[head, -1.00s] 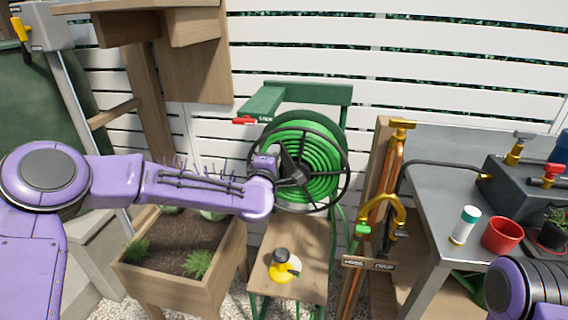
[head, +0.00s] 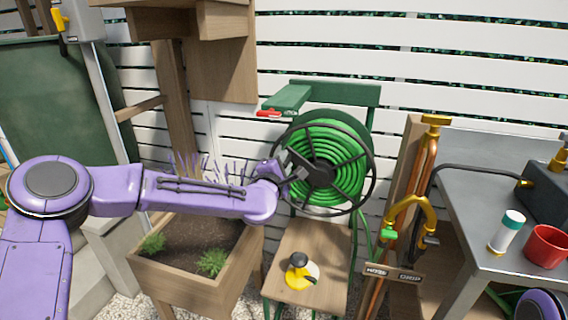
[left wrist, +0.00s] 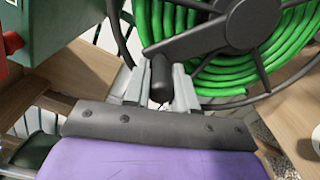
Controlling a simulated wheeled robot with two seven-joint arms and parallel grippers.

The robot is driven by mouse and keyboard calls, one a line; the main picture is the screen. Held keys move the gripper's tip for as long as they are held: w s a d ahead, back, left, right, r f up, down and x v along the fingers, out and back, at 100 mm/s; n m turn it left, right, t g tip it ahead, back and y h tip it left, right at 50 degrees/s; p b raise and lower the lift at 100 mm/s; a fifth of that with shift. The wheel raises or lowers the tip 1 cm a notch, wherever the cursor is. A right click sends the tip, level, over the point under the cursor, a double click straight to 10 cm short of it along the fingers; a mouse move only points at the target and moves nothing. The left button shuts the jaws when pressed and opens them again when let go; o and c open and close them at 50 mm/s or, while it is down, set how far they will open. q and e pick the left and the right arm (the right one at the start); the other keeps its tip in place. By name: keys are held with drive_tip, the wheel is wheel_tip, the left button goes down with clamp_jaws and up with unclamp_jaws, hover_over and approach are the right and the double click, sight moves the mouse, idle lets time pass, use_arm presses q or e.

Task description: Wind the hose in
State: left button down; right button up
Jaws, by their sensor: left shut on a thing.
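The green hose (head: 335,165) lies coiled on a reel with a black spoked rim (head: 371,185), in front of the white slatted fence. In the left wrist view the green coils (left wrist: 215,25) fill the top right. My left gripper (head: 297,174) is at the left side of the reel. In the left wrist view its fingers (left wrist: 158,85) are shut on the black crank handle (left wrist: 160,80), which joins a dark arm running to the reel hub. My right arm shows only as a purple piece at the bottom right; its gripper is out of view.
A wooden stand below the reel holds a yellow and black bottle (head: 301,270). A planter (head: 195,280) stands to its left. Copper pipes with a yellow tap (head: 410,210) and a grey table (head: 485,190) with a red pot (head: 546,246) are to the right.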

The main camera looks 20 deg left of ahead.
use_arm(q)
drive_tip(key=shift+f, duration=0.2)
drive_tip(key=c, duration=0.9)
unclamp_jaws()
drive_tip(key=shift+r, duration=0.1)
drive_tip(key=shift+s, duration=0.1)
drive_tip(key=s, duration=1)
drive_tip(key=shift+s+d, duration=0.2)
drive_tip(key=shift+d, duration=0.05)
